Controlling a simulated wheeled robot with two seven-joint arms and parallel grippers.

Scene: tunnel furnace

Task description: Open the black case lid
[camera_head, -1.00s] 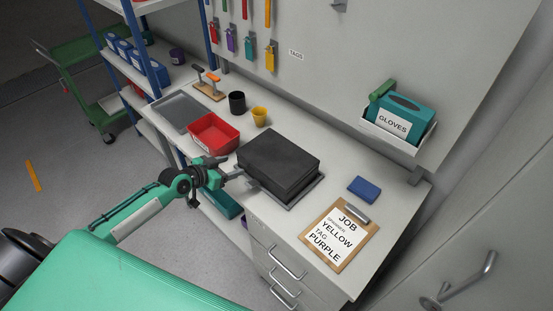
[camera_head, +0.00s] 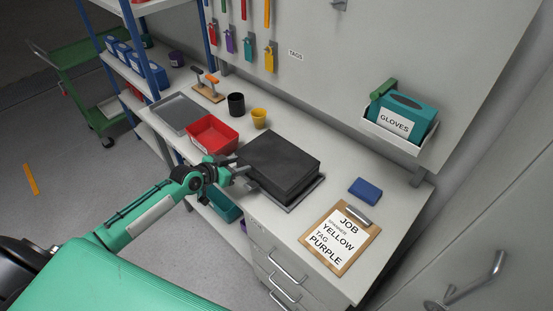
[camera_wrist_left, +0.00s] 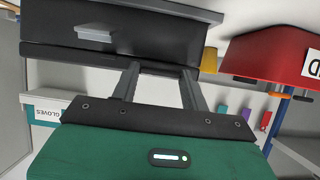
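The black case (camera_head: 284,158) lies on the worktop with its lid down, on a flat dark tray (camera_head: 312,190). In the left wrist view the case (camera_wrist_left: 170,35) fills the upper left, with a grey tab (camera_wrist_left: 96,35) on its side and a seam along it. My left gripper (camera_head: 251,179) is at the case's left front side, low near its edge. In the wrist view its two fingers (camera_wrist_left: 162,70) are apart with nothing between them, and their tips reach the case's edge. Whether they touch it I cannot tell. My right gripper is in neither view.
A red bin (camera_head: 213,136) stands left of the case, with a black cup (camera_head: 236,103) and yellow cup (camera_head: 259,117) behind. A blue block (camera_head: 365,190) and a clipboard (camera_head: 339,238) lie to the right. A glove box (camera_head: 400,117) hangs on the wall.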

